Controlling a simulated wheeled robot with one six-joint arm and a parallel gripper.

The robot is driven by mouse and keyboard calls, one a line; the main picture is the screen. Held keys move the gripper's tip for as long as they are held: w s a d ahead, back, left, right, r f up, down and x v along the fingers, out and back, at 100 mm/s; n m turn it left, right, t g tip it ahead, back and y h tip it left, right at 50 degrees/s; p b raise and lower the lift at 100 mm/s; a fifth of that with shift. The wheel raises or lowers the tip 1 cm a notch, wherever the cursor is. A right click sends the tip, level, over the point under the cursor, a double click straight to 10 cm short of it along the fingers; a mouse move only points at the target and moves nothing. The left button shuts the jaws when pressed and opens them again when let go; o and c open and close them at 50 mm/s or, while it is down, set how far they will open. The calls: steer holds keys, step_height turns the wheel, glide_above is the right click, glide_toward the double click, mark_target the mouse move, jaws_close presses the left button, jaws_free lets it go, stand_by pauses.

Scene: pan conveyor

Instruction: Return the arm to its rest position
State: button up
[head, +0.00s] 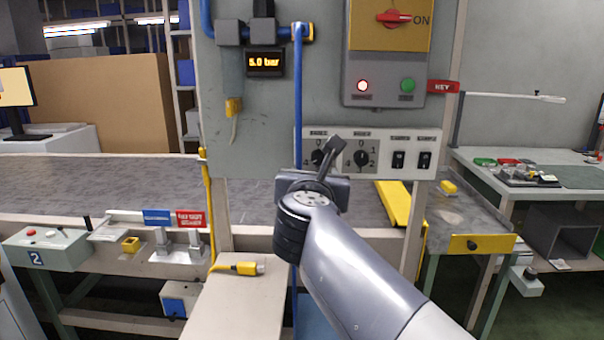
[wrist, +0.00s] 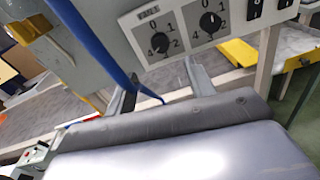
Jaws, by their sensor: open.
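My gripper (head: 327,158) is held up in front of the control panel, at the end of my raised grey arm. In the wrist view the two fingers of my gripper (wrist: 157,78) stand apart with nothing held between them. A white switch strip (wrist: 130,22) with a left dial (wrist: 157,43) and a right dial (wrist: 210,22) lies just beyond the fingertips. In the head view the gripper partly covers the left dial (head: 317,158), while the right dial (head: 361,159) is clear. I cannot tell whether a fingertip touches the strip.
A blue hose (head: 298,90) hangs down the panel and passes close to the fingers in the wrist view (wrist: 85,42). A grey conveyor belt (head: 100,180) runs behind. A yellow plug (head: 240,268) lies on a low bench, and a side table (head: 470,215) stands right.

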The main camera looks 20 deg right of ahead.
mark_target(318, 158)
steer(key=b+x, duration=0.1)
steer(key=x, duration=1)
steer(key=shift+s+a, duration=0.15)
